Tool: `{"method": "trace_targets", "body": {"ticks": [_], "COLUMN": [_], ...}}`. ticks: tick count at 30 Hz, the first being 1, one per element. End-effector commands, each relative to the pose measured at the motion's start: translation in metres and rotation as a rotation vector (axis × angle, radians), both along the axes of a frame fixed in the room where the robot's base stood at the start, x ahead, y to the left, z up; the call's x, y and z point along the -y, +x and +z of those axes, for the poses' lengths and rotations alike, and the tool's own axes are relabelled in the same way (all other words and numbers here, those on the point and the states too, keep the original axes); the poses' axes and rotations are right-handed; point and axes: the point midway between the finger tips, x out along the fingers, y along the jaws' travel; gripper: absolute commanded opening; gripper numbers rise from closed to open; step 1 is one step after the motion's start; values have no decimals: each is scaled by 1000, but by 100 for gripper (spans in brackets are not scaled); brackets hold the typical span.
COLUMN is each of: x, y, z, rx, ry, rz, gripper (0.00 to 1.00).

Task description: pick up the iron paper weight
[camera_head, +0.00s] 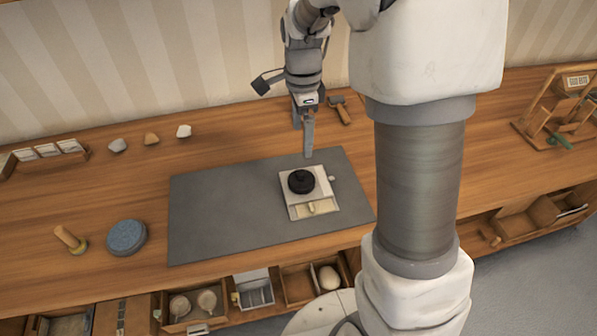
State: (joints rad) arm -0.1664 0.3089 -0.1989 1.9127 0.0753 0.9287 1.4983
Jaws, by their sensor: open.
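The iron paper weight looks to be the round black piece (301,181). It sits on a pale square plate or tray (325,188) on the grey mat (215,210). My gripper (306,150) hangs above the back edge of the mat, behind the black piece and apart from it. Its fingers point down, are seen nearly edge-on, and hold nothing that I can see. A small light-coloured item (322,207) lies at the front of the pale tray.
A blue round pad (126,237) and a wooden-handled tool (70,240) lie at left. A brush-like tool (341,110) lies behind my gripper. A wooden frame (560,105) stands far right. The mat's left half is clear.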

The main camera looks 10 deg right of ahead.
Motion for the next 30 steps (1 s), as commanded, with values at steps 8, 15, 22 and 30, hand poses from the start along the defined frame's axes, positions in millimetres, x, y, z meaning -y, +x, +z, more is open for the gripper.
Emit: {"method": "trace_targets", "body": {"ticks": [8, 15, 22, 30], "x": [1, 0, 0, 0], "y": [-1, -1, -2, -1], "z": [-63, -90, -114, -142], "rx": [-5, -1, -5, 0], "ry": [-1, 0, 0, 0], "rz": [0, 1, 1, 1], "gripper": [100, 100, 100, 100]}}
